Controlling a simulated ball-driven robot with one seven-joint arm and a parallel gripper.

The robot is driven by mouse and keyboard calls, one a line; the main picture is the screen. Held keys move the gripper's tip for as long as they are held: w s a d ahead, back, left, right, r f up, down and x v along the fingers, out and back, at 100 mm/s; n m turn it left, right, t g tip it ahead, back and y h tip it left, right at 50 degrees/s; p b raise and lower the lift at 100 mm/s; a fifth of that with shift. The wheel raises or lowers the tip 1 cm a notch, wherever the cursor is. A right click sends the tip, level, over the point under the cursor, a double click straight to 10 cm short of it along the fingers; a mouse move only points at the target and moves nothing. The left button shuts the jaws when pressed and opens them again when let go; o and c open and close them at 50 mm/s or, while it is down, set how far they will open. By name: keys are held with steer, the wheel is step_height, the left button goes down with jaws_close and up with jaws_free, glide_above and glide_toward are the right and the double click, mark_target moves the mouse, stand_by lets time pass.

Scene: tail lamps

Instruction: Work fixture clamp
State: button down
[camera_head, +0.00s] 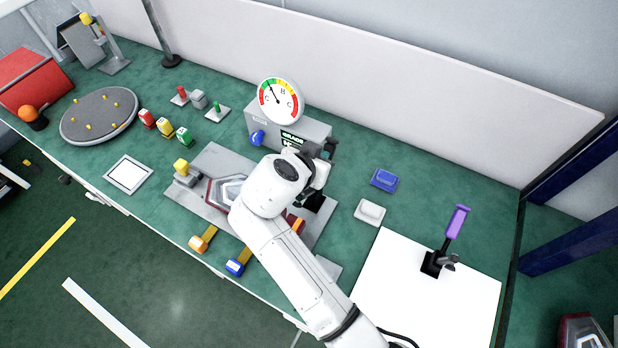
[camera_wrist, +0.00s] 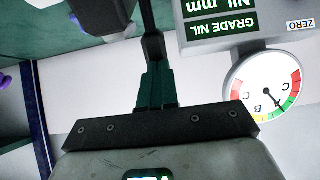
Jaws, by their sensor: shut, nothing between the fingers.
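A clamp with a long purple handle (camera_head: 458,221) and black base (camera_head: 432,264) stands on the white board at the right, its handle raised. The grey fixture plate (camera_head: 185,203) holds a red and silver tail lamp (camera_head: 222,191), partly hidden by my arm. A yellow-topped clamp (camera_head: 182,167) stands at the plate's left end. Yellow-orange (camera_head: 203,239) and blue-ended (camera_head: 237,265) levers stick out at its front. My gripper (camera_head: 328,150) is shut and empty, above the bench by the gauge box. In the wrist view its dark finger (camera_wrist: 152,75) points up the picture.
The grey gauge box (camera_head: 266,128) with a round dial (camera_head: 280,101) stands close behind my gripper. A blue block (camera_head: 384,179) and a white block (camera_head: 370,211) lie to the right. A turntable (camera_head: 98,116) is at the left. Most of the white board (camera_head: 395,290) is bare.

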mark_target(328, 149)
steer(key=shift+w+d+g+y, duration=0.4)
steer(key=shift+w+g, duration=0.15)
steer(key=shift+g, duration=0.15)
steer(key=shift+w+d+f, duration=0.15)
steer(key=shift+f, duration=0.15)
steer(key=shift+w+d+f+b, duration=0.35)
steer(key=shift+w+b, duration=0.15)
steer(key=shift+w, duration=0.1)
steer(key=shift+d, duration=0.1)
